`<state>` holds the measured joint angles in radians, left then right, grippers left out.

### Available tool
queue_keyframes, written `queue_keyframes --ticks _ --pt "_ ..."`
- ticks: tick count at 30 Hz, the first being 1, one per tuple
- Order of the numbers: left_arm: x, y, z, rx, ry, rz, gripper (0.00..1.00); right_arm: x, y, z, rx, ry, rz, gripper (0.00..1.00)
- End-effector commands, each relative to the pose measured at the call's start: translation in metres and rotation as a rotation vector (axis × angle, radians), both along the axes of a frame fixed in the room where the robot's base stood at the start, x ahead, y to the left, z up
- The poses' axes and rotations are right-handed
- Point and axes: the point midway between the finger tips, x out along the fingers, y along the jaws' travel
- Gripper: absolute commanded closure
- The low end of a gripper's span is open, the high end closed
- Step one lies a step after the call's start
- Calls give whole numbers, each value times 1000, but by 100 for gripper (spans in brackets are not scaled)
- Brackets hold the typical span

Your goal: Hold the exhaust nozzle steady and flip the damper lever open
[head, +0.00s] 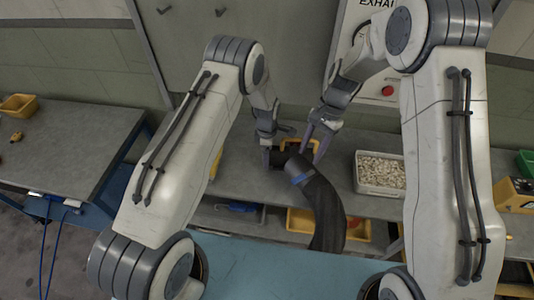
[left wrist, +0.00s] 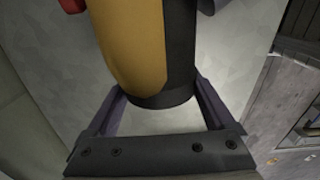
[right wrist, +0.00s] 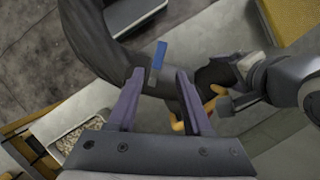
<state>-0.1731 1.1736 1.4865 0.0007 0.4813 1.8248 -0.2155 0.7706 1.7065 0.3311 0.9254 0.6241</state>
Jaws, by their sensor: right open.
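The exhaust nozzle is a black tube end with yellow on it; its black part (head: 285,159) sits at the end of a thick dark hose (head: 328,212). In the left wrist view its yellow side (left wrist: 132,40) lies between my left fingers. My left gripper (head: 268,153) is shut on the nozzle, a finger against each side. The blue damper lever (head: 301,178) is on the hose just behind the nozzle. In the right wrist view the lever (right wrist: 158,58) stands between and just beyond my right fingertips. My right gripper (head: 311,150) is open, above the nozzle, apparently not touching the lever.
A grey bench runs behind, with a bin of pale pieces (head: 379,172) right of the hose. An orange tray (head: 301,221) sits on the lower shelf. A panel with a red button (head: 388,91) stands behind my right arm. A side table (head: 62,150) is at the left.

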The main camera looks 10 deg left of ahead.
Motion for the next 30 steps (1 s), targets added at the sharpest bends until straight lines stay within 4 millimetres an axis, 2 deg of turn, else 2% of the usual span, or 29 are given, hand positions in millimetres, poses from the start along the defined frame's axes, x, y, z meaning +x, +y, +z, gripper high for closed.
queue_keyframes --ticks 1,5,6,10,14,17,22,26,30 --pt "0 0 0 0 -1 0 50 0 0 0 0 0 0 50" --pt "0 0 0 0 0 0 99 0 0 0 0 0 0 50" --pt "0 0 0 0 -1 0 100 0 0 0 0 0 0 50" --pt "0 0 0 0 -1 0 100 0 -3 -1 -15 -6 6 100" --pt "0 0 0 0 -1 0 100 2 -18 -5 -91 -45 41 100" --pt "0 0 0 0 0 0 100 8 -39 -9 -191 -108 95 100" --pt "0 0 0 0 0 0 100 30 -71 -9 -354 -274 220 100" --pt "0 0 1 0 0 0 100 51 -81 -2 -427 -414 334 100" --pt "0 0 1 0 -1 0 100 71 -76 6 -450 -561 473 100"
